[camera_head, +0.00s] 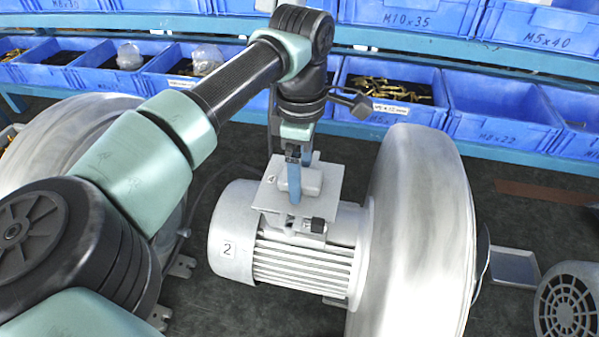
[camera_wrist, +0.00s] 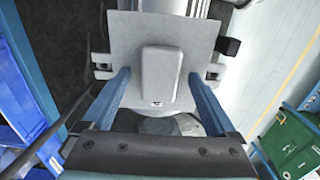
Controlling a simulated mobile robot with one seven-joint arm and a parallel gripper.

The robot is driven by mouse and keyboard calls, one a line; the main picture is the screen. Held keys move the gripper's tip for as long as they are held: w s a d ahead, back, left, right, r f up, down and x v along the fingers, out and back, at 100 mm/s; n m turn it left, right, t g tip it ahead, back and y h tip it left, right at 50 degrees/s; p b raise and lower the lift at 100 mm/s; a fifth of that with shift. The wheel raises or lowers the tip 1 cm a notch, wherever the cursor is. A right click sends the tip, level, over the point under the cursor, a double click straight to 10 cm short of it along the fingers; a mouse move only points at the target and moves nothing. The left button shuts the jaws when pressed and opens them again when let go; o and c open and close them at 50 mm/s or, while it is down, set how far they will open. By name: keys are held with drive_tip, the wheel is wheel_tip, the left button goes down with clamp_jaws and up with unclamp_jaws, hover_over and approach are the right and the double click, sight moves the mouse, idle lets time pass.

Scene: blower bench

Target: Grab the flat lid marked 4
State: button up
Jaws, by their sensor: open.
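The flat lid marked 4 (camera_head: 328,187) is a pale grey square plate with a raised block in its middle. It sits on top of the motor (camera_head: 300,262) marked 2. In the wrist view the lid (camera_wrist: 125,38) fills the upper middle, with its raised block (camera_wrist: 160,75) in the centre. My gripper (camera_head: 294,188) is open, pointing down over the lid. In the wrist view its two blue fingers stand on either side of the raised block, with a gap on each side. I cannot tell whether the fingertips touch the plate.
A large round blower housing (camera_head: 420,235) stands right of the motor, close to the lid. Blue bins (camera_head: 500,115) line the shelf behind. A fan cover (camera_head: 567,305) and a small tray (camera_head: 514,267) lie at the right. A black connector (camera_wrist: 228,46) sits beside the lid.

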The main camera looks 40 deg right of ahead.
clamp_jaws()
idle(0.5)
